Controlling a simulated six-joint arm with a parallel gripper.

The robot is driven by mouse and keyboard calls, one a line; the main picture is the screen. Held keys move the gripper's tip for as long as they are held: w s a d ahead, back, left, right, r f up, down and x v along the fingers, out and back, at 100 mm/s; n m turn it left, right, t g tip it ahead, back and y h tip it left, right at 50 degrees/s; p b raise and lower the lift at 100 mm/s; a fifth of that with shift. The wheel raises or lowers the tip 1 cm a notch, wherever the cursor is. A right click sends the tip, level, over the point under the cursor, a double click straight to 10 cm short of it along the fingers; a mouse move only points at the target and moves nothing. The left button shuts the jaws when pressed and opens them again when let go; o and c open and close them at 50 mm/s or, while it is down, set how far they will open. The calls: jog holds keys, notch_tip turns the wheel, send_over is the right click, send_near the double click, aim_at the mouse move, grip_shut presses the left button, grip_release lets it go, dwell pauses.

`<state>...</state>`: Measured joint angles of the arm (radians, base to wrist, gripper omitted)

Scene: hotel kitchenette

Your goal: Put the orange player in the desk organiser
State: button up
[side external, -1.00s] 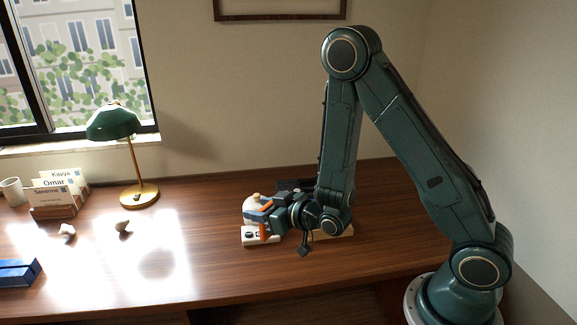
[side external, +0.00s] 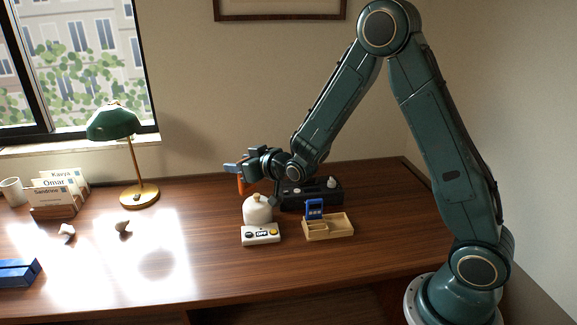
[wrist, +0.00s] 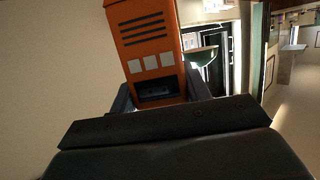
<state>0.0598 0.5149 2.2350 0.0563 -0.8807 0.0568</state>
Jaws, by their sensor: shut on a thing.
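My gripper (side external: 238,170) is shut on the orange player (side external: 241,186). It holds the player in the air, up and to the left of the white domed thing. In the wrist view the orange player (wrist: 150,48) is between the fingers and shows black stripes, pale squares and a dark slot. The desk organiser (side external: 330,235) is a light wooden tray with compartments, standing on the desk to the right and below the gripper. A small blue device (side external: 314,209) stands upright at its back left.
A white domed thing (side external: 257,210) and a white box with a small display (side external: 261,235) are left of the organiser. A dark box (side external: 325,191) stands behind it. A green lamp (side external: 113,122), a card holder (side external: 54,211) and a blue box (side external: 16,272) are further left.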

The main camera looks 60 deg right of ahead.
jog(key=d+f+m+h, duration=0.2)
jog(key=d+f, duration=0.1)
jog(key=d, duration=0.5)
jog(key=m+g+h, duration=0.4)
jog(key=m+h, duration=0.2)
jog(key=h, duration=0.1)
send_over(354, 213)
notch_tip(354, 213, down, 14)
jog(key=shift+r, duration=0.2)
jog(key=shift+w+f, duration=0.1)
jog(key=shift+f, duration=0.1)
jog(key=shift+f, duration=1.25)
jog(key=shift+f, duration=0.2)
jog(key=o, duration=1.1)
